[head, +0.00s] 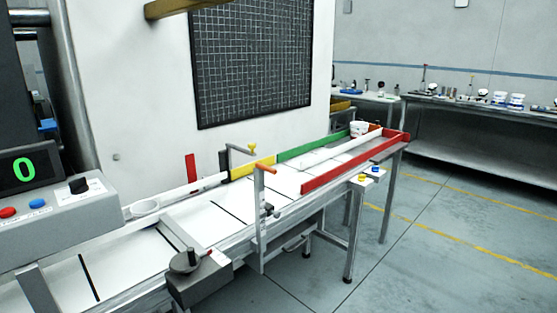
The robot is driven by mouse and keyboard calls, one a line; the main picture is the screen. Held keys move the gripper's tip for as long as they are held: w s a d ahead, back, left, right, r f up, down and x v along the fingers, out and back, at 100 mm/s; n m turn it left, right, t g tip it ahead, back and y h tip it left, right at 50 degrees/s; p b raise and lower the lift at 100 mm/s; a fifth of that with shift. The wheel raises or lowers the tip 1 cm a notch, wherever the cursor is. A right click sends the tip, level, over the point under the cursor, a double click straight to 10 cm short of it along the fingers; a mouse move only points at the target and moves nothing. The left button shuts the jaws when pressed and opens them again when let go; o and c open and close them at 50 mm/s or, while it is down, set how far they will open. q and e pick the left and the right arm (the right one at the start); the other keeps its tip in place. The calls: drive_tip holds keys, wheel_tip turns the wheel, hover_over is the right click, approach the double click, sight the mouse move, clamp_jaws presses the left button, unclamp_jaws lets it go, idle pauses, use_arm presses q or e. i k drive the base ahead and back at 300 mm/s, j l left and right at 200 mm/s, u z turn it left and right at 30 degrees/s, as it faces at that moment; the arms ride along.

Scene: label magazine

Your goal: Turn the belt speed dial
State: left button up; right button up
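A black knob (78,185) sits on the sloped grey control panel (62,208) at the left, with a blue and a red button to its left. A dark round dial with a small upright post (186,262) sits on a grey box (203,281) at the conveyor's near side, beside a small red mark. I cannot tell from the picture which of the two is the belt speed dial. A display (25,168) above the panel reads a green 0. Neither of my grippers is in view.
The white conveyor belt (232,212) runs from lower left to upper right, with yellow, green and red guide rails. A post with an orange handle (264,168) stands at its near edge. A workbench (480,112) with several small items is behind. The floor at right is clear.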

sight(79, 186)
drive_tip(key=u, duration=1.3)
